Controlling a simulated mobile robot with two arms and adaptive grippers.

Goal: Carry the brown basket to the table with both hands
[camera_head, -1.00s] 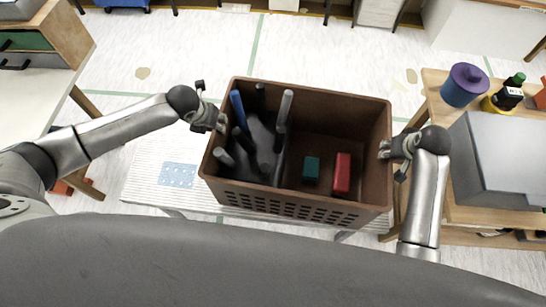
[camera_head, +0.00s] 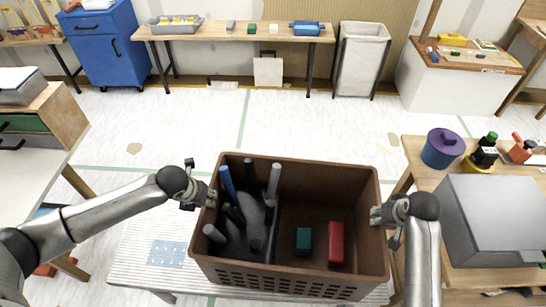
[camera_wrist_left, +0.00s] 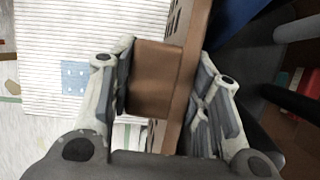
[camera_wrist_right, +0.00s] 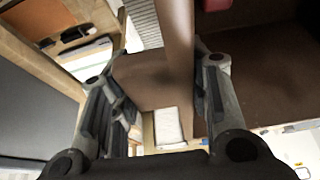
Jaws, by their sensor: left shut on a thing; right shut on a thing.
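The brown basket (camera_head: 290,274) is upright in front of me in the head view. It holds a dark holder with several rod-like tools (camera_head: 228,185), a teal block (camera_head: 303,239) and a red block (camera_head: 336,243). My left gripper (camera_head: 208,196) is shut on its left wall; the wall (camera_wrist_left: 178,80) sits between the fingers in the left wrist view. My right gripper (camera_head: 378,215) is shut on its right wall, and the wall (camera_wrist_right: 180,50) lies between the fingers in the right wrist view. A white slatted table (camera_head: 135,262) shows below and left of the basket; whether they touch I cannot tell.
A wooden table (camera_head: 412,152) at right carries a grey box (camera_head: 490,220), a purple-lidded pot (camera_head: 442,148) and bottles. A white-topped desk (camera_head: 25,165) stands at left. A long table (camera_head: 215,33), blue cabinet (camera_head: 103,45) and white hamper (camera_head: 361,58) stand far back. Open floor lies between.

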